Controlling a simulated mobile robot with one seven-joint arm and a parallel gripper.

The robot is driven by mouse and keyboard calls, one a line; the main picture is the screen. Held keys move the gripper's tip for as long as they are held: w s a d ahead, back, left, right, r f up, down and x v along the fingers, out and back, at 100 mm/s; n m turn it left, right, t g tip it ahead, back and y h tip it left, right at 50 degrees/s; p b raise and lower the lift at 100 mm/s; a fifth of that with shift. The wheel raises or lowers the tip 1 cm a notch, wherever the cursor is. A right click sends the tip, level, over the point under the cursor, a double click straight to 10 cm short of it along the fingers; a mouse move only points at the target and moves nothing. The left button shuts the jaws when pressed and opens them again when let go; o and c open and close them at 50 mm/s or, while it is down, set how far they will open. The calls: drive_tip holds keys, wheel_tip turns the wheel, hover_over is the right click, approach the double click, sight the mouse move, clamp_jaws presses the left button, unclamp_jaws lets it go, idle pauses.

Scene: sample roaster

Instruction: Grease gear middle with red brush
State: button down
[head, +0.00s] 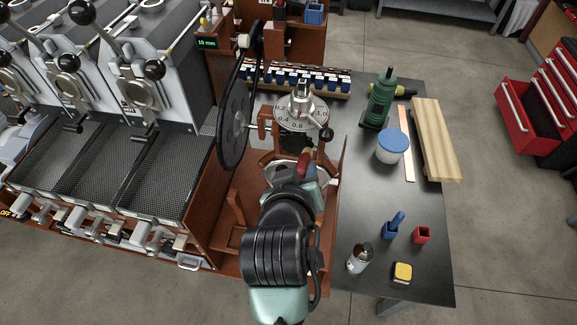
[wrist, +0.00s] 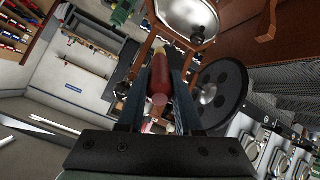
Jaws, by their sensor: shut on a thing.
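My gripper (wrist: 163,68) is shut on the red brush (wrist: 158,82), whose red handle lies between the two fingers in the wrist view. The brush tip is hard to make out. In the head view a bit of the red handle (head: 305,164) shows past my wrist, in front of the dial stand. A large black wheel (head: 233,118) stands upright to the left of my gripper, with a thin belt above it; it also shows in the wrist view (wrist: 222,92). I cannot make out the middle gear; my arm hides part of the mechanism.
A numbered dial (head: 287,118) stands just beyond my gripper. On the dark table at right are a blue-lidded jar (head: 390,150), a green tool (head: 381,98), a wooden block (head: 436,145), a blue brush (head: 395,224), a red holder (head: 422,235) and a yellow-topped box (head: 402,272).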

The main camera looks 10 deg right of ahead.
drive_tip(key=shift+s+d+r, duration=0.1)
drive_tip(key=shift+d, duration=0.25)
drive_tip(key=shift+p, duration=0.3)
drive_tip(key=shift+a, duration=0.15)
drive_tip(key=shift+w+a+r+p, duration=0.7)
drive_tip(key=shift+w+a+p, duration=0.45)
drive_tip(key=shift+a, duration=2)
drive_tip(key=shift+s+d+p, duration=0.4)
drive_tip(key=shift+d, duration=0.7)
drive_tip(key=shift+s+d+p, duration=0.35)
drive_tip(key=shift+d+p, duration=0.1)
drive_tip(key=shift+d, duration=0.65)
drive_tip(key=shift+s+d+p, duration=0.4)
drive_tip(key=shift+d, duration=0.7)
drive_tip(key=w+a, duration=0.2)
drive_tip(key=a, duration=0.4)
drive_tip(key=shift+w+a, duration=0.15)
drive_tip(key=shift+a, duration=0.2)
